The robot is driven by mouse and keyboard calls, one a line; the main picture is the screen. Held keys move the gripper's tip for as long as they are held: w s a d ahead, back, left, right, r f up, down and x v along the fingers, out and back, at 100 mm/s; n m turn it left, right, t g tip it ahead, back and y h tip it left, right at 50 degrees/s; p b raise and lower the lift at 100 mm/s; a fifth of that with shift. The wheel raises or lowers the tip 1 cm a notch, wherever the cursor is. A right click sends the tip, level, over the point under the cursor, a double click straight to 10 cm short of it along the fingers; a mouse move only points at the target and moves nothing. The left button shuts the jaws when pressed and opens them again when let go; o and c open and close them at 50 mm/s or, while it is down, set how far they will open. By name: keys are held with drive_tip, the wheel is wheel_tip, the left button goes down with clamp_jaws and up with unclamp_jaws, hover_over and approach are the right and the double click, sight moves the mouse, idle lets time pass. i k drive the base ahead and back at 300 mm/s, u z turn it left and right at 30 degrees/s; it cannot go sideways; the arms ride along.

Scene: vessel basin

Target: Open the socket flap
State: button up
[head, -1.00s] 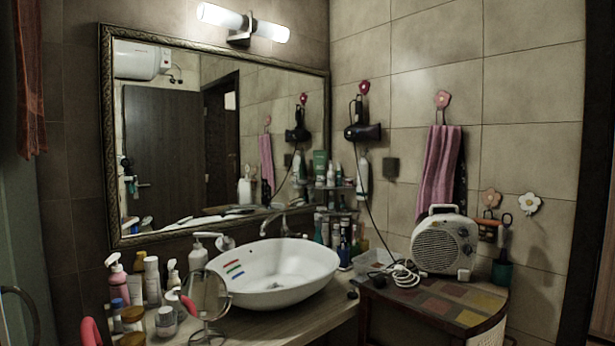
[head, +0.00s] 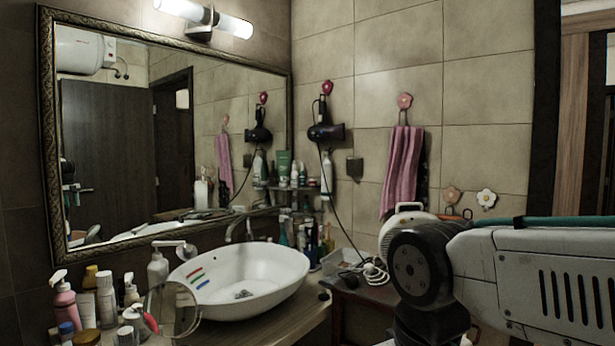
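A small dark square box (head: 355,168), which looks like the socket with its flap, is on the tiled wall between the hanging hair dryer and the pink towel. It is too small and dark to tell the flap's edges, but it looks shut. My arm, a white link with a black joint, reaches in from the right edge at the lower right, well apart from the socket. My gripper is not in view.
The hair dryer (head: 326,132) hangs left of the socket, its cord running down. The pink towel (head: 402,172) hangs to the right. Below are a white basin (head: 243,283), bottles, a clear tray (head: 346,260) and a white heater (head: 400,222), partly hidden by my arm.

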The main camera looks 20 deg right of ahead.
sight(352, 165)
drive_tip(key=u, duration=0.1)
drive_tip(key=i, duration=0.75)
drive_tip(key=z, duration=0.55)
drive_tip(key=i, duration=0.6)
drive_tip(key=z, duration=0.45)
